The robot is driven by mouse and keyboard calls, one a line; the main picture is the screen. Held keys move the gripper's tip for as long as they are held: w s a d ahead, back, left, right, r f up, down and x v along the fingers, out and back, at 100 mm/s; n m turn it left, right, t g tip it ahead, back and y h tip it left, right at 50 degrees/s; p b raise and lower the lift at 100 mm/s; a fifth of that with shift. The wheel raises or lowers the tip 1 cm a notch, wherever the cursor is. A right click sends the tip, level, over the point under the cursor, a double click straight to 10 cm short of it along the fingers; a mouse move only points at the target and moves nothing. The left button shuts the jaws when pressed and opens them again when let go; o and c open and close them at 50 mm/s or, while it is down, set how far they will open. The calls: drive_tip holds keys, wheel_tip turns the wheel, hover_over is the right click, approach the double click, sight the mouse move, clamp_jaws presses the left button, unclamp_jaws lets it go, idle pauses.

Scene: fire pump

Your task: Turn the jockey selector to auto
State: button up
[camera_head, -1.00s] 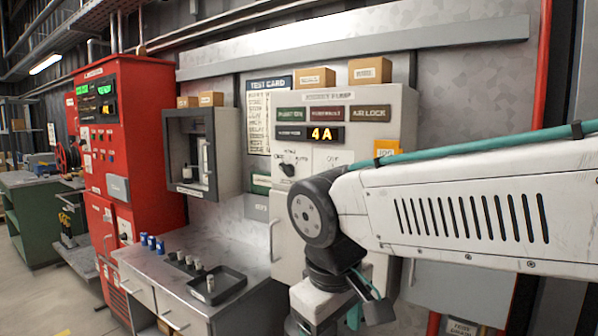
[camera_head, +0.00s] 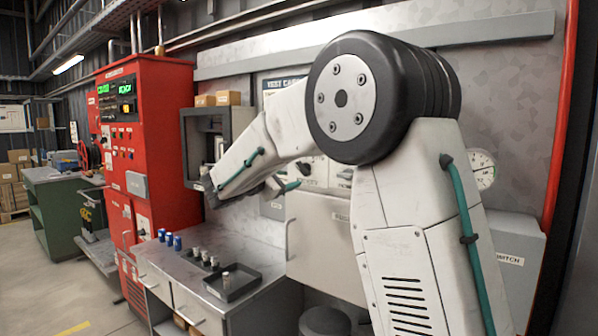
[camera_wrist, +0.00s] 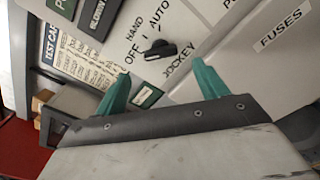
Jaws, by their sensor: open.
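The jockey selector (camera_wrist: 158,48) is a small black knob on a pale panel, with HAND, OFF and AUTO printed around it and JOCKEY beside it. In the wrist view the lettering is tilted. I cannot tell for sure which mark the knob points at. My gripper (camera_wrist: 162,76) is open, its two teal fingers on either side below the knob, with nothing between them. The knob appears beyond the fingertips and I see no contact. In the head view the selector (camera_head: 303,169) shows beside my arm, which hides much of the pump cabinet.
A FUSES cover (camera_wrist: 280,30) lies right of the selector in the wrist view. A red cabinet (camera_head: 150,150) stands left. A metal bench (camera_head: 190,270) holds a dark tray (camera_head: 232,283) and several small cylinders. A grey open-fronted box (camera_head: 190,150) hangs above it.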

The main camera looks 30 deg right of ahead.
sight(300, 170)
drive_tip(key=x, duration=0.7)
drive_tip(key=c, duration=1)
